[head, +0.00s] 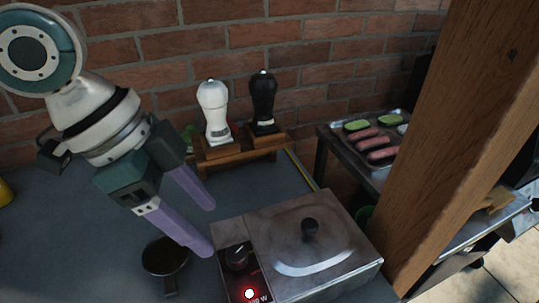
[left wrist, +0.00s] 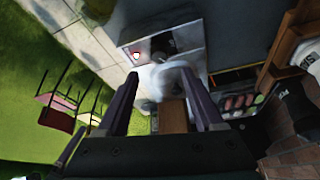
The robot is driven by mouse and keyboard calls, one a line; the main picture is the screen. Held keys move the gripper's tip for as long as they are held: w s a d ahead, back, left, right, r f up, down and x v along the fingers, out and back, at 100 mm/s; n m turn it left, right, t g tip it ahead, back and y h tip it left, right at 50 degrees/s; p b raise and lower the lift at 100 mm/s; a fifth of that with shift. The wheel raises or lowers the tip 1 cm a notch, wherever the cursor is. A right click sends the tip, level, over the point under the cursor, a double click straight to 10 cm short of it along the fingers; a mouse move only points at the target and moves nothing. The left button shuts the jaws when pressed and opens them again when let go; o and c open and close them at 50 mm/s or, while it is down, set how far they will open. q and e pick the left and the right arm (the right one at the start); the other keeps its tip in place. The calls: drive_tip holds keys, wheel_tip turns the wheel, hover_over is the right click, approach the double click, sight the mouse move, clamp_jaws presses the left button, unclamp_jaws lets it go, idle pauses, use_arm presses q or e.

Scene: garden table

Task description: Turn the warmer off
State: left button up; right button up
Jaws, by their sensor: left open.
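My right gripper is not in view.
A white mill (head: 214,110) and a black mill (head: 263,100) stand on a wooden rack behind. A small dark pan (head: 164,256) lies left of the panel. A wooden post (head: 465,130) rises at the right, before a tray of food (head: 372,140). The left tabletop is mostly clear.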

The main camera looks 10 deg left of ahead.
sight(236, 253)
use_arm(q)
drive_tip(key=x, duration=0.8)
drive_tip(key=shift+s, duration=0.1)
drive_tip(key=shift+c, duration=0.2)
clamp_jaws()
